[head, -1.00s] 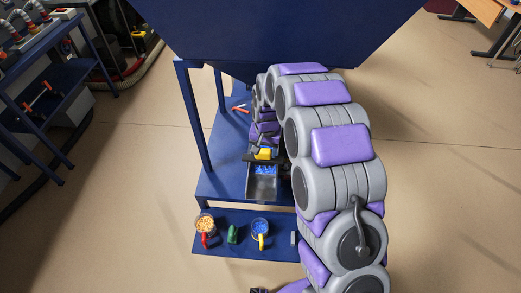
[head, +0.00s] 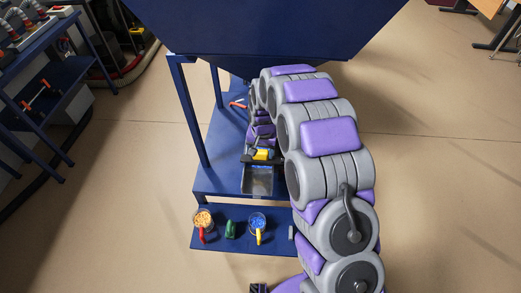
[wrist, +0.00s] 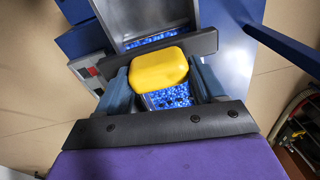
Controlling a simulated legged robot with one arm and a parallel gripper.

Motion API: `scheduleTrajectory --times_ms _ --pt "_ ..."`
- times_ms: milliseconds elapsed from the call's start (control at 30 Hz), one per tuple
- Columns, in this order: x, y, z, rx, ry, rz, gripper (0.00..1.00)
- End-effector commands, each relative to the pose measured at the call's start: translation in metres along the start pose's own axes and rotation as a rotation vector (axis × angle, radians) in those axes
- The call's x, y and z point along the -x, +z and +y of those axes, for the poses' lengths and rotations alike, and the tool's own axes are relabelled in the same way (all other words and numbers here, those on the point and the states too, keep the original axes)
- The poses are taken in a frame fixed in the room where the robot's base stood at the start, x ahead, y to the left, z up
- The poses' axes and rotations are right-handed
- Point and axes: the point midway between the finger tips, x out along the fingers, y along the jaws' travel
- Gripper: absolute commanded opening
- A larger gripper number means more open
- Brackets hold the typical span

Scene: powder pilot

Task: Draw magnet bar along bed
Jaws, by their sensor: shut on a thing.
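My gripper (wrist: 163,88) is shut on the yellow handle (wrist: 158,66) of the dark magnet bar (wrist: 200,44). In the head view the yellow handle (head: 261,155) and the bar (head: 248,160) lie across the grey metal bed (head: 258,180), under the hopper. In the wrist view blue granules (wrist: 150,39) show just past the bar, and more show between my fingers. The end of the bed beyond the bar looks bare grey (wrist: 140,12). Whether the bar touches the granules or bed floor I cannot tell. My arm hides part of the bed in the head view.
The blue hopper (head: 260,30) hangs above the stand. On the lower front shelf (head: 215,244) are a tub of orange pieces (head: 203,218), a green object (head: 230,229) and a tub of blue granules (head: 257,220). A red-handled object (head: 238,104) lies behind. Blue shelving (head: 45,100) stands left.

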Motion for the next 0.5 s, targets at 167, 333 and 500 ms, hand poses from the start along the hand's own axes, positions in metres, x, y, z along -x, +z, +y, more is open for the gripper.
scheduleTrajectory --times_ms 167,333,500 --pt "-0.0020 0.0001 -0.0002 0.001 0.001 0.000 0.07" --pt "-0.0048 0.0000 0.0004 0.001 0.000 0.000 0.07" --pt "-0.0047 -0.0009 0.0025 0.001 -0.002 0.001 0.07"
